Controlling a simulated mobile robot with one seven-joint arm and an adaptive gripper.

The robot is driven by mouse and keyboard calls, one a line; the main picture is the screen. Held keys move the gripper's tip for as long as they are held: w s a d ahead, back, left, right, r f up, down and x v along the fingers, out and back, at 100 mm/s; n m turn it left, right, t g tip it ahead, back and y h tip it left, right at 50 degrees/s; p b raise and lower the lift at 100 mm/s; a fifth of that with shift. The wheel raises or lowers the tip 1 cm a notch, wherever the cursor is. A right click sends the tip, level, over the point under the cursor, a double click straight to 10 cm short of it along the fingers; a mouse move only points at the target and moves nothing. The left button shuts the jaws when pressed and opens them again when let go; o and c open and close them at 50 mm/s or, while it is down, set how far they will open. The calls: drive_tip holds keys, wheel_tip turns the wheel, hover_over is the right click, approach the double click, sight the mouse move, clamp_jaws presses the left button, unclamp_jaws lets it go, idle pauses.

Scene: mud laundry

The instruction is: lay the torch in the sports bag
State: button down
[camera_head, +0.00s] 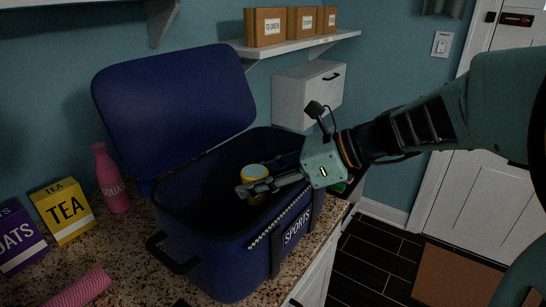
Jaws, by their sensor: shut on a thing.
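The sports bag (236,246) is a dark blue open-topped bag on the granite counter, with a white "SPORTS" label on its front and its lid (175,108) raised at the back. My gripper (254,188) reaches in from the right over the bag's opening. It is shut on a yellow thing with a pale round end (254,173), which looks like the torch. The torch is at or just below the level of the bag's rim. Its lower part is hidden by my gripper and the dark inside, so I cannot tell whether it touches the bag's floor.
A pink bottle (111,180), a yellow tea box (63,211) and a purple oats box (20,238) stand left of the bag. A pink rolled thing (80,288) lies at the front left. A shelf (292,46) with several brown boxes hangs above, near a white wall cabinet (308,94).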

drive_tip(key=shift+f, duration=0.5)
drive_tip(key=shift+s+d+f, duration=0.1)
drive_tip(key=shift+s+f, duration=0.05)
drive_tip(key=shift+f, duration=0.6)
drive_tip(key=c, duration=1.6)
unclamp_jaws()
drive_tip(key=shift+f, duration=0.15)
drive_tip(key=w+r+p+v, duration=0.1)
drive_tip(key=v, duration=0.7)
drive_tip(key=shift+s+a+r, duration=0.2)
drive_tip(key=shift+s+a, duration=0.05)
drive_tip(key=shift+s, duration=0.15)
